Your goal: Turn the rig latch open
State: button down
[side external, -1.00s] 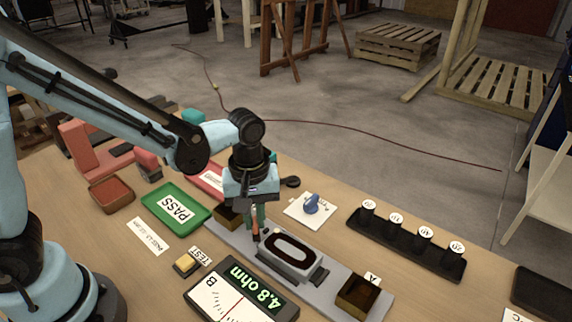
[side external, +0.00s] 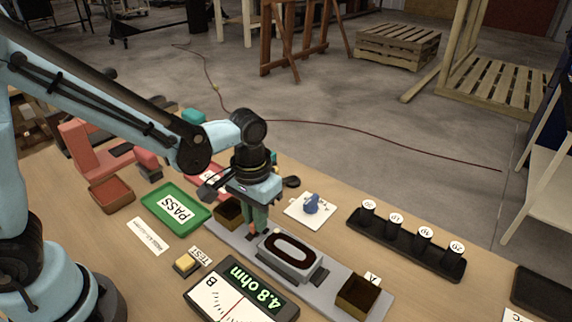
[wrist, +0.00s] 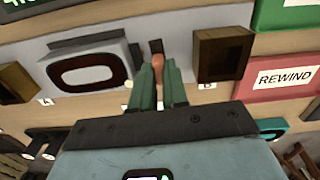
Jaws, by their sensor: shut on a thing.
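The rig is a long grey base (side external: 325,282) with a grey block carrying a black oval ring (side external: 268,247); the ring also shows in the wrist view (wrist: 57,79). The latch is a small orange-brown handle (wrist: 157,62) beside the block, on the side toward box B. My gripper (side external: 256,226) points down at it. In the wrist view its green fingers (wrist: 157,72) are closed around the handle. The fingers hide much of the latch in the side view, so its exact angle is hard to tell.
Dark box B (side external: 229,213) stands close to my fingers and box A (side external: 347,304) at the other end. A blue knob (side external: 312,204) sits on a white plate behind the rig. A meter (side external: 222,298) reading 4.8 ohm, a yellow TEST button (side external: 185,262) and a green PASS tray (side external: 152,210) lie nearby.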

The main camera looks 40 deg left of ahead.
jog(key=shift+m, duration=0.4)
jog(key=c, duration=1.1)
grip_release()
jog(key=shift+c, duration=0.2)
notch_tip(320, 180, up, 12)
jog(key=s+a+f+t, duration=0.1)
jog(key=s+a+t, duration=0.3)
jog(key=a+t, duration=0.3)
jog(key=shift+s+a+f, duration=0.2)
jog(key=shift+a+f, duration=0.05)
jog(key=shift+a, duration=1)
